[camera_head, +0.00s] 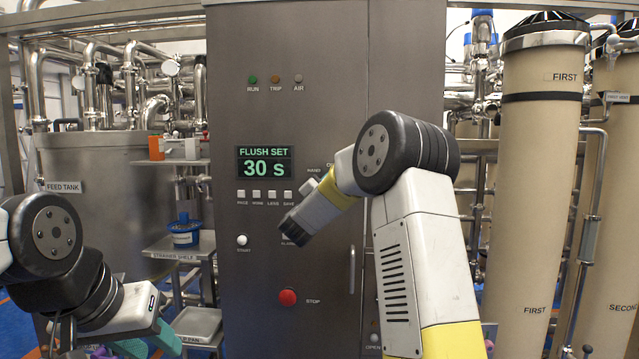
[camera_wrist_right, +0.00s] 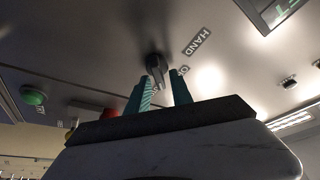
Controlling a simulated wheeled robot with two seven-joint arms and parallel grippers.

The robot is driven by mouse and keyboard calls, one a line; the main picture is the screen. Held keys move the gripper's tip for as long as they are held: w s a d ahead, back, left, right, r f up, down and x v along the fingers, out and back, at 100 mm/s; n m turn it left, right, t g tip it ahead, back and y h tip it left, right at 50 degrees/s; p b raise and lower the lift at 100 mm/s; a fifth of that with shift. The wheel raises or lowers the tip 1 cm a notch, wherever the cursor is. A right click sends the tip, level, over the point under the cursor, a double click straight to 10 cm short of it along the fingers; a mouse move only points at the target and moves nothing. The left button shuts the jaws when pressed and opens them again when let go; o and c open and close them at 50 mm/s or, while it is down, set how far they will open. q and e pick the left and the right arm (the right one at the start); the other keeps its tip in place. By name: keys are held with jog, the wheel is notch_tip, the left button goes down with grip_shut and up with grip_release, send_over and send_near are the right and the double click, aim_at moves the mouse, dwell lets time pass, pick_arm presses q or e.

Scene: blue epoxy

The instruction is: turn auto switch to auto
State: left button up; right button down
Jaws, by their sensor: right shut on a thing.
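The auto switch is a dark knob (camera_wrist_right: 156,66) on the steel cabinet face, seen in the right wrist view. The HAND label (camera_wrist_right: 198,41) is beside it, with a partly covered label starting with O below; no AUTO label is readable. My right gripper (camera_wrist_right: 161,82) has its teal fingers on either side of the knob, shut on it. In the head view my right arm covers the switch and gripper; only the HAND label and part of another show. My left gripper (camera_head: 150,343) is low at the left, with teal fingers partly cut off by the frame's bottom edge.
The cabinet (camera_head: 230,120) carries a FLUSH SET display (camera_head: 265,162) reading 30 s, a row of small buttons, a white START button (camera_head: 242,240) and a red STOP button (camera_head: 288,297). A vertical door handle (camera_head: 352,269) is close to my right arm. A strainer shelf (camera_head: 180,246) stands left.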

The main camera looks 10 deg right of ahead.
jog(key=c, duration=1.5)
grip_release()
jog(key=shift+v, duration=3.9)
